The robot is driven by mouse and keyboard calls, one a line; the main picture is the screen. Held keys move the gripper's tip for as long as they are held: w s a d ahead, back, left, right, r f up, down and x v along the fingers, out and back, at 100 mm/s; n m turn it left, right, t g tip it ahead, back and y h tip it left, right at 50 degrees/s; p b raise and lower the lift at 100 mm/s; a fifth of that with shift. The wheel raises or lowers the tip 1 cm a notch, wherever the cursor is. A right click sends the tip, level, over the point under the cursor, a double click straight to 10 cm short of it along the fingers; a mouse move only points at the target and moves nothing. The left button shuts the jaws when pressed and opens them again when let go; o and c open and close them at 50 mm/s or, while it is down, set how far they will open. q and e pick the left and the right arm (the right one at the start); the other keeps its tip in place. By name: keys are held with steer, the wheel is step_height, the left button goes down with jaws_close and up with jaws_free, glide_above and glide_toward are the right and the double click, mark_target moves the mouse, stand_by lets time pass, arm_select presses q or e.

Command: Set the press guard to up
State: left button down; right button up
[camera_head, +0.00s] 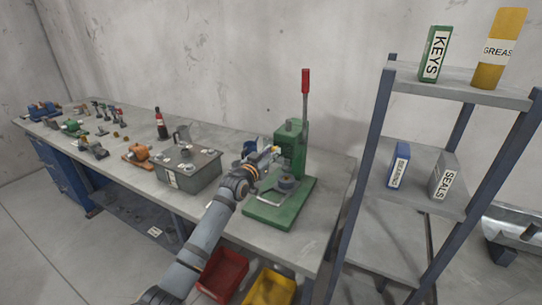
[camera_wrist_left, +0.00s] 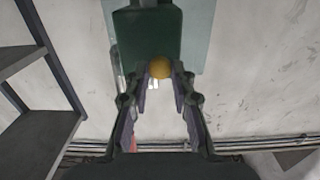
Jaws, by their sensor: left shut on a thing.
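The green press (camera_head: 291,135) stands on the bench, with its red-handled lever (camera_head: 305,82) pointing up. My left gripper (camera_head: 274,152) reaches its upper front from the left. In the left wrist view my left gripper (camera_wrist_left: 161,80) is shut on a small yellow-orange knob (camera_wrist_left: 160,67). A pale, see-through guard panel (camera_wrist_left: 200,35) shows around the dark green press body (camera_wrist_left: 148,35). The gripper and arm hide part of the guard in the head view, so its exact position is hard to tell. My right gripper is not in view.
A grey box (camera_head: 190,174) and several small tools stand on the bench (camera_head: 125,168) to the left. A shelf rack (camera_head: 376,130) with labelled boxes rises to the right. Red (camera_head: 222,272) and yellow (camera_head: 270,289) bins sit below the bench front.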

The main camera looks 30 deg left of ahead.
arm_select(q)
steer(key=shift+r, duration=0.45)
steer(key=c, duration=1.3)
jaws_free()
steer(key=shift+c, duration=0.2)
steer(key=shift+o, duration=0.9)
steer(key=shift+f, duration=0.2)
steer(key=s, duration=1.2)
steer(key=shift+a, duration=0.15)
